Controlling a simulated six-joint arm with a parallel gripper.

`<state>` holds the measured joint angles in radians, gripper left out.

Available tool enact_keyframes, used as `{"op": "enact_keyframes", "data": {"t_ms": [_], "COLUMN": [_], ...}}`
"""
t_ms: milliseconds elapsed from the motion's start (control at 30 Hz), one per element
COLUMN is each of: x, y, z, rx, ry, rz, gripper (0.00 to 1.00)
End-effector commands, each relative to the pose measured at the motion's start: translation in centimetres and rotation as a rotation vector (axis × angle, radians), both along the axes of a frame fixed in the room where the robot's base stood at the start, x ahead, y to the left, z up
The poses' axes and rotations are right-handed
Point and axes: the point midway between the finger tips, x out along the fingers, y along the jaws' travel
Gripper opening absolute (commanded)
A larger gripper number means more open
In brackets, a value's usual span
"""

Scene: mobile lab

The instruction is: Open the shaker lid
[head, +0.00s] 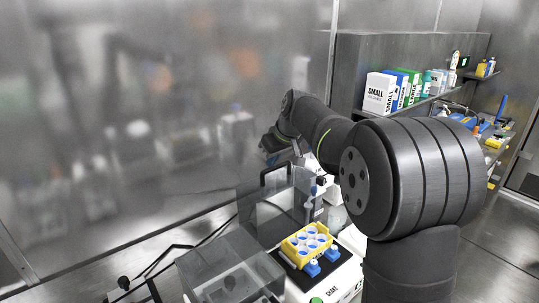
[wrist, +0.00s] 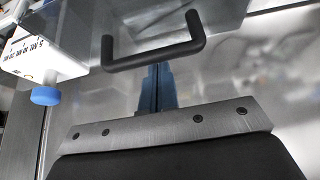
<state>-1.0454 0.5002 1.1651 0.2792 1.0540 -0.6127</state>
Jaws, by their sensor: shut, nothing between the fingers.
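The shaker (head: 332,283) is a white unit low in the head view, with a yellow rack (head: 300,253) of blue-capped tubes on its dark top. Behind the rack stands a clear panel (head: 272,218) with a black handle (head: 275,171) at its upper edge. I cannot tell for certain how this panel joins the shaker. In the wrist view the black U-shaped handle (wrist: 155,56) is on a clear part at the top. My gripper (wrist: 157,72) is shut and empty, its blue fingers together just by the handle's bar. In the head view the fingertips are too small to make out.
Another clear box (head: 228,278) stands at the lower left, near dark cables. A white device with a blue knob (wrist: 45,96) is at the left in the wrist view. Boxes (head: 380,92) line a shelf at the right. A metal wall rises behind the bench.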

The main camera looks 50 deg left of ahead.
Motion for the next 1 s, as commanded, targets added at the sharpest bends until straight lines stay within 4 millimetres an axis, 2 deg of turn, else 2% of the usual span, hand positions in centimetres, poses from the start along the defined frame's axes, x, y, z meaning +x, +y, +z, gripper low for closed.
{"op": "enact_keyframes", "data": {"t_ms": [367, 800, 1000], "x": [0.0, 0.1, 0.0], "y": [-0.3, -5.2, -5.6], "z": [0.1, 1.0, 1.0], "rx": [0.007, 0.106, 0.104], "ry": [0.0, 0.0, 0.001], "rz": [-0.001, -0.002, -0.001], "gripper": [0.0, 0.0, 0.0]}}
